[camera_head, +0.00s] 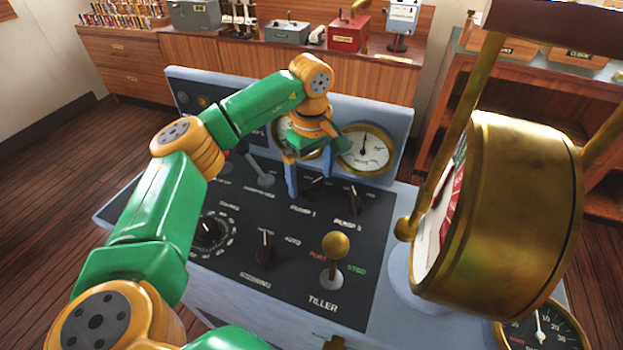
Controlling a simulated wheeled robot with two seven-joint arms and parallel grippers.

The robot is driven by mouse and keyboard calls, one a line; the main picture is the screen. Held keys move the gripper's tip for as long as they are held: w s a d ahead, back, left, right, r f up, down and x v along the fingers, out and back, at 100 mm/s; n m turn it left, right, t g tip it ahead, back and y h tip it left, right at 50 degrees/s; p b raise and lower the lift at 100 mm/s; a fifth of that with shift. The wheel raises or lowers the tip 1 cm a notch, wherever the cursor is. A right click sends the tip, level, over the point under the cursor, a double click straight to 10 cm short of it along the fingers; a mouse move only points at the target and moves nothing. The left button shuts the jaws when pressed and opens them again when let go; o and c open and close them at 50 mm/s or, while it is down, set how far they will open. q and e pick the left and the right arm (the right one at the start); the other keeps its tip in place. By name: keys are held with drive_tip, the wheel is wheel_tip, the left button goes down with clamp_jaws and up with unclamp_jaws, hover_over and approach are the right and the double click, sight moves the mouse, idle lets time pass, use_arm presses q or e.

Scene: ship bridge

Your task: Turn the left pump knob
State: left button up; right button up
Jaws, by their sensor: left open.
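The console's black panel carries two dark pump knobs. The left one, labelled PUMP 1 (313,188), sits just below my left gripper. The right one, labelled PUMP 2 (354,202), stands apart to its right. My left gripper (312,181) reaches over the panel from the left with its fingers pointing down. It is open, with one blue finger to the left of the PUMP 1 knob and the other behind and to its right. I cannot tell whether either finger touches the knob. My right gripper is not in view.
A brass-knobbed tiller lever (334,258) and a steering knob (266,248) stand nearer on the panel. A grey lever (260,172) is left of the gripper. A round gauge (363,148) is behind the knobs. A large brass telegraph (510,210) blocks the right side.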

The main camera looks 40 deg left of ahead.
use_arm(q)
drive_tip(key=shift+s+f, duration=0.1)
drive_tip(key=shift+f, duration=0.65)
